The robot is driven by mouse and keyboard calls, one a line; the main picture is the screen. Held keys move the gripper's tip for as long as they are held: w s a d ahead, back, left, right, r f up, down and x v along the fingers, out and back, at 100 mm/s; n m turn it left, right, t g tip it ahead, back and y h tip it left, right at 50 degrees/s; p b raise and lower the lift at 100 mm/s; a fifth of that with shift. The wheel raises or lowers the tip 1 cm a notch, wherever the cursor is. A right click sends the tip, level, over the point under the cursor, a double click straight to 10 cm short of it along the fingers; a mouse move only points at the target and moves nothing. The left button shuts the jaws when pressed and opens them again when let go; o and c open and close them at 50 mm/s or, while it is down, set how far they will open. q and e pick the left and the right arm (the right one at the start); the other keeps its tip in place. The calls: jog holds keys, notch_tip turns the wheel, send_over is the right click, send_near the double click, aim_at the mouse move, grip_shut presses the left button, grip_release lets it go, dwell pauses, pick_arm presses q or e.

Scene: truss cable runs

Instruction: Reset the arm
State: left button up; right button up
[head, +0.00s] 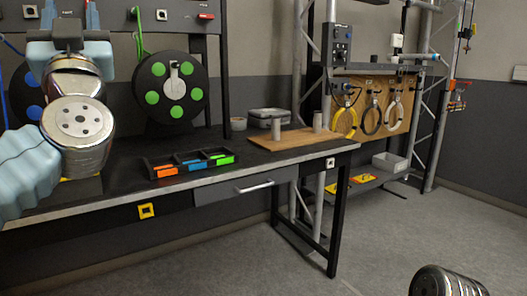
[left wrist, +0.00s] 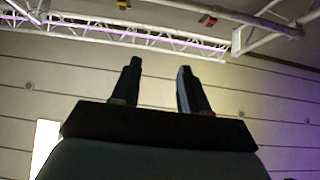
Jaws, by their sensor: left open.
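My left arm comes in at the left of the head view, bent upward over the workbench. My left gripper (head: 69,14) is at the top left edge of that view, pointing up. In the left wrist view its two dark fingers (left wrist: 159,70) stand apart with nothing between them. Behind them are a plain panelled wall and a ceiling truss (left wrist: 110,35). My right gripper is not in view; only a metallic part of my own arm shows at the bottom right of the head view.
The black workbench (head: 290,157) runs along the left, holding a divided bin (head: 190,163), a wooden board (head: 285,142) and a green-dotted reel (head: 171,88). A truss frame with hanging cable coils (head: 371,118) stands behind. The grey floor (head: 390,240) at the right is clear.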

pick_arm(q)
jog(key=w+d+f+m+g+h, duration=0.1)
jog(key=w+d+f+m+h, duration=0.4)
jog(key=w+f, duration=0.6)
jog(key=w+d+f+m+h, duration=0.3)
jog(key=w+d+f+h, duration=0.3)
jog(key=f, duration=0.8)
jog(key=w+d+f+g+h, duration=0.1)
jog(key=w+f+g+h, duration=0.15)
jog(key=f, duration=1.05)
jog(key=w+d+f+g+h, duration=0.15)
jog(key=f+g, duration=0.25)
jog(key=f, duration=0.8)
jog(key=s+d+f+n+g+h, duration=0.1)
jog(key=s+f+g, duration=0.45)
jog(key=f, duration=0.95)
jog(key=s+f+g+h, duration=0.1)
jog(key=s+f+g, duration=0.1)
jog(key=s+f, duration=0.9)
jog(key=s+d+f+n+g+h, duration=0.1)
jog(key=s+f+n+g, duration=0.2)
jog(key=s+f+g, duration=0.4)
jog(key=s+f, duration=0.8)
jog(key=s, duration=0.3)
jog(key=shift+s+d+f, duration=0.15)
jog(key=shift+d+f, duration=0.15)
jog(key=shift+d, duration=0.05)
